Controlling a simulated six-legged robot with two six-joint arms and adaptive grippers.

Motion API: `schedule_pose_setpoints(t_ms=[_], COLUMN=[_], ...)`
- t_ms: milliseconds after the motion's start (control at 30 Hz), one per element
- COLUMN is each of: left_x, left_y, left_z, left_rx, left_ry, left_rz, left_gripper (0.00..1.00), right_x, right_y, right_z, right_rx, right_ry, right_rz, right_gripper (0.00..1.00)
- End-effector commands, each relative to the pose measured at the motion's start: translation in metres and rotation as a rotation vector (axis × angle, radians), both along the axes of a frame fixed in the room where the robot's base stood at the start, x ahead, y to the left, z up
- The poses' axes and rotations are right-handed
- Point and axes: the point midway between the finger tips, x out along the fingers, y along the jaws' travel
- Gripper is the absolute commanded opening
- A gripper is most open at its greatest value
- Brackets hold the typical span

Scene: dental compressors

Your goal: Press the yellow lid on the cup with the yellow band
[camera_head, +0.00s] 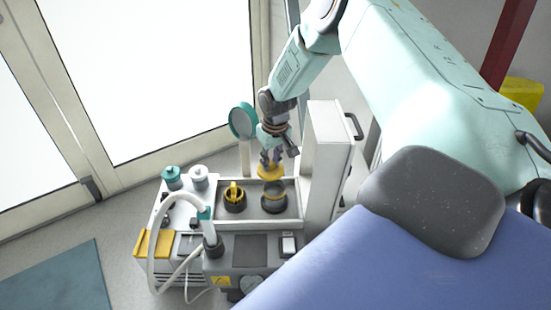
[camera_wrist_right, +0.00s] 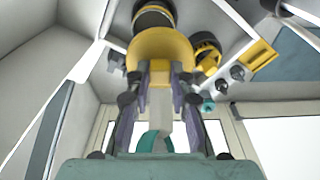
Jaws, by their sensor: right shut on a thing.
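My right gripper (camera_head: 270,160) points down above the tray compartment and is shut on the yellow lid (camera_head: 270,172). In the right wrist view the gripper (camera_wrist_right: 160,85) grips the lid (camera_wrist_right: 160,46) by its raised middle. The dark cup (camera_head: 274,197) stands upright in the right part of the compartment, just below the lid. In the right wrist view this cup (camera_wrist_right: 153,16) shows a yellow band and the lid hides part of it. The lid looks apart from the cup, held above and slightly behind it. My left gripper is not in view.
A dark holder with a yellow part (camera_head: 235,197) stands left of the cup. A tall white panel (camera_head: 325,150) rises close on the right. A round teal disc (camera_head: 242,121) stands behind the gripper. Two capped bottles (camera_head: 199,174) and a white hose (camera_head: 158,225) are left.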

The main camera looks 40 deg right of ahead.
Motion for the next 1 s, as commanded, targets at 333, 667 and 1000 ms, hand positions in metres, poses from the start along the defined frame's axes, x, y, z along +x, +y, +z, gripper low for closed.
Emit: schedule_pose_setpoints(t_ms=[333,667,1000], left_x=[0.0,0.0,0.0], left_y=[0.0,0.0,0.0], left_z=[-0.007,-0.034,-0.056], left_rx=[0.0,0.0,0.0], left_ry=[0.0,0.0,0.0], left_rz=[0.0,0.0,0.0], left_gripper=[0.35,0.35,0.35], right_x=[-0.004,-0.005,-0.005], right_y=[-0.012,-0.013,-0.013], right_z=[-0.011,-0.035,-0.061], right_rx=[0.0,0.0,0.0], right_ry=[0.0,-0.001,0.0], right_rz=[-0.008,-0.008,-0.007], right_gripper=[0.0,0.0,0.0])
